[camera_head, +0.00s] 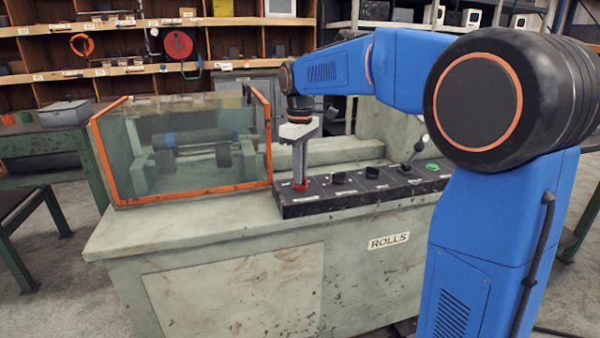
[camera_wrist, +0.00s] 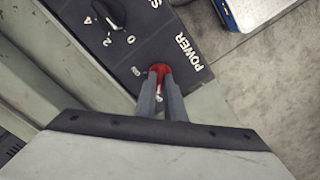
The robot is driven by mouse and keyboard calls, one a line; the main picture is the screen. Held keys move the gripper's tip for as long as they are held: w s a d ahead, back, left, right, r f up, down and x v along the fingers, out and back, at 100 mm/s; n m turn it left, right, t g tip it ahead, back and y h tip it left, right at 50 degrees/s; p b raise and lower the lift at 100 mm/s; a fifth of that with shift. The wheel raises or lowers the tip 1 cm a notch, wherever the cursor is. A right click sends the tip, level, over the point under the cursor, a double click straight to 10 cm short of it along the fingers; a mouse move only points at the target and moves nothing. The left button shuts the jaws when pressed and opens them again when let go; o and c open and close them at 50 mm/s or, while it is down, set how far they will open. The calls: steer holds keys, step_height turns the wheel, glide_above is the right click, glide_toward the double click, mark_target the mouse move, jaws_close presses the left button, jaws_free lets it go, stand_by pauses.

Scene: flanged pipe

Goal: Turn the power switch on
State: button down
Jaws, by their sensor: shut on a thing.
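The power switch is a red knob (camera_head: 300,186) at the left end of the black control panel (camera_head: 350,200). In the wrist view the red knob (camera_wrist: 160,70) sits beside the word POWER, with my fingertips over it. My gripper (camera_head: 299,180) points straight down and is shut on the red knob. The fingers hide most of the knob, and its exact angle cannot be told. My gripper also shows in the wrist view (camera_wrist: 161,80).
Right of the red knob are black knobs (camera_head: 338,178), a lever (camera_head: 418,148) and a green button (camera_head: 432,166). An orange-framed clear guard (camera_head: 200,140) stands just left of my gripper. The bench top (camera_head: 180,226) in front is clear.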

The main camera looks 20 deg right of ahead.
steer(key=shift+m, duration=0.3)
steer(key=m, duration=0.4)
steer(key=shift+m, duration=0.4)
steer(key=m, duration=1.2)
steer(key=shift+m, duration=0.3)
steer(key=c, duration=1.8)
jaws_free()
steer(key=shift+c, duration=0.2)
step_height(320, 180, up, 18)
steer(key=shift+f, duration=0.25)
